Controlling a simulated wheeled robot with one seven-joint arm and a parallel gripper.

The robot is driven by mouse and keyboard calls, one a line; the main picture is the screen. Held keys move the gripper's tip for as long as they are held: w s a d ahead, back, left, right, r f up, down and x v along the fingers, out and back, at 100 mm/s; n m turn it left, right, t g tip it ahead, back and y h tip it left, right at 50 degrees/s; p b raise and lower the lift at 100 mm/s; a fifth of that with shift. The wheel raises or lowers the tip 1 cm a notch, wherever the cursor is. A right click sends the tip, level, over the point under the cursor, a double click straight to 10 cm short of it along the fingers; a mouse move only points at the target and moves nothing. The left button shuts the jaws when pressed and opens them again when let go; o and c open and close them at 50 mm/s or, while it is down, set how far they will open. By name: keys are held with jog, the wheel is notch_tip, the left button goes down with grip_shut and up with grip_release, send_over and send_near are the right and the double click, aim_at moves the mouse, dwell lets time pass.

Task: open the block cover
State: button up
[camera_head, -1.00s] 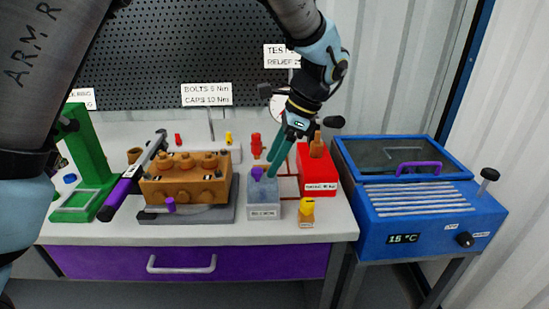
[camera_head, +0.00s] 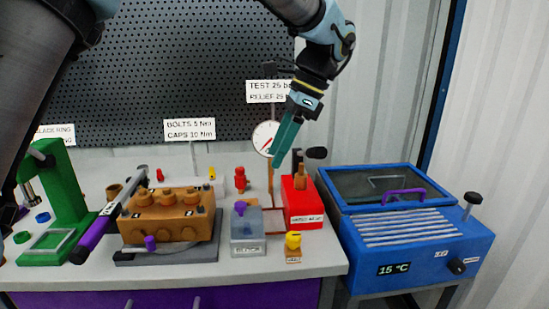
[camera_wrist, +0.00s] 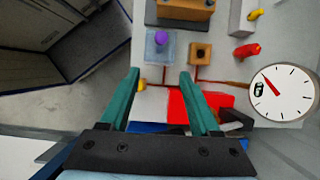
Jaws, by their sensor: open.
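A small grey block (camera_head: 247,228) with a purple knob (camera_head: 240,208) on top stands on the bench, also in the wrist view (camera_wrist: 150,60). The brown pump block (camera_head: 168,216) is left of it. My gripper (camera_head: 279,160) is open and empty, raised above the bench in front of the gauge. Its two green fingers show apart in the wrist view (camera_wrist: 160,76).
A red box (camera_head: 301,205) and a round gauge (camera_head: 266,138) are near my gripper. A yellow-topped piece (camera_head: 293,245) is at the bench front. A purple-handled wrench (camera_head: 95,235) and green press (camera_head: 62,195) are at the left. Space above the blue box is clear.

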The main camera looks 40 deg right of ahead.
dwell(0.4)
jog(key=w+a+f+n, duration=0.2)
jog(key=w+a+n, duration=0.1)
jog(key=w+a, duration=0.2)
jog(key=w+a+f+n+g+h, duration=0.1)
jog(key=w+a+f+n, duration=0.1)
jog(key=w+a, duration=0.4)
jog(key=w+a+f+n+g, duration=0.1)
jog(key=w+a+f+n, duration=0.1)
jog(key=w+a+n, duration=0.3)
jog(key=shift+w+a+h, duration=0.15)
jog(key=shift+w+a, duration=0.1)
jog(key=shift+a, duration=0.65)
jog(key=shift+w+a+h, duration=0.15)
jog(key=shift+w+a, duration=0.05)
jog(key=shift+a, duration=0.7)
jog(key=s+a+f+n+h, duration=0.1)
jog(key=a+f+n, duration=0.2)
jog(key=a+n, duration=0.4)
jog(key=a+f+n+h, duration=0.1)
jog(key=a+f+n, duration=0.2)
jog(key=a, duration=1.7)
jog(key=n, duration=0.4)
jog(key=shift+s+a+f+n+t, duration=0.25)
jog(key=shift+s+f+n+t, duration=0.05)
jog(key=shift+s, duration=0.1)
